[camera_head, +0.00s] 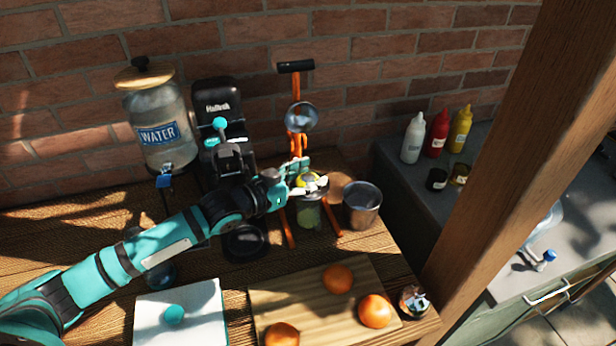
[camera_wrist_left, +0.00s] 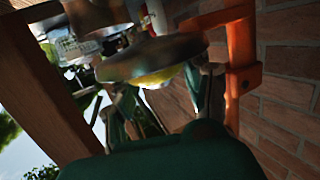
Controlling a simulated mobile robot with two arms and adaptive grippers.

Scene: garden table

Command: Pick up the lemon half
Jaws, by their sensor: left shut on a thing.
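The lemon half (camera_head: 307,181) shows as a yellow patch at the orange-framed press (camera_head: 299,143), above a glass with greenish contents (camera_head: 308,214). My left gripper (camera_head: 311,186) reaches in from the left and is shut on the lemon half. Its fingers cover part of the fruit. In the left wrist view, the yellow underside of the lemon half (camera_wrist_left: 158,77) shows between the fingers (camera_wrist_left: 165,95), just below a round metal part of the press (camera_wrist_left: 150,58). Whether the lemon touches the press is unclear. My right gripper is out of view.
A metal cup (camera_head: 362,205) stands just right of the press. A water dispenser (camera_head: 158,125) and a black machine (camera_head: 218,105) stand behind my left arm. Oranges (camera_head: 338,279) lie on a wooden board (camera_head: 330,315) in front. A wooden post (camera_head: 510,150) rises at right.

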